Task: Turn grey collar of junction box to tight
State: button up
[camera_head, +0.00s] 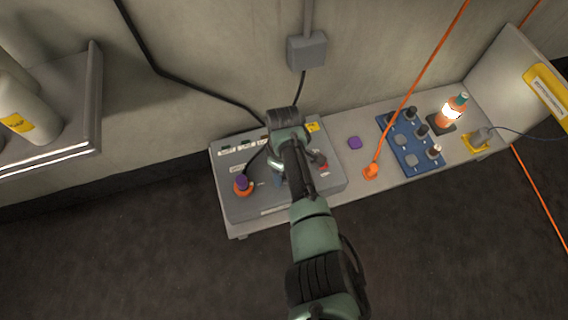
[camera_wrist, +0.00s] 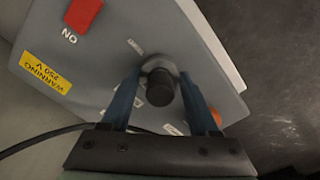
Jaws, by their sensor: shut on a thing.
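The grey junction box (camera_head: 232,207) lies on the bench, under my arm in the head view. In the wrist view, its sloped face (camera_wrist: 115,65) fills the middle. The grey collar (camera_wrist: 160,62) is a round ring with a dark plug (camera_wrist: 160,90) in its centre. My gripper (camera_wrist: 161,76) has its two blue fingers on either side of the collar, shut on it. A small label (camera_wrist: 135,45) sits beside the collar; I cannot read it surely. In the head view my arm hides most of the collar.
The box also has a red switch (camera_wrist: 83,14), a yellow warning label (camera_wrist: 46,73) and an orange collar with a purple plug (camera_head: 242,185). A black cable crosses behind my gripper.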

jog(key=m+p, duration=0.2)
jog(key=m, duration=0.3)
jog(key=shift+s+a+m, duration=0.1)
jog(key=shift+m, duration=0.2)
jog(key=m+p, duration=0.1)
jog(key=m, duration=0.4)
dwell(0.4)
jog(key=o, duration=1.4)
jog(key=shift+c, duration=0.2)
notch_tip(320, 180, up, 13)
jog(key=p, duration=0.9)
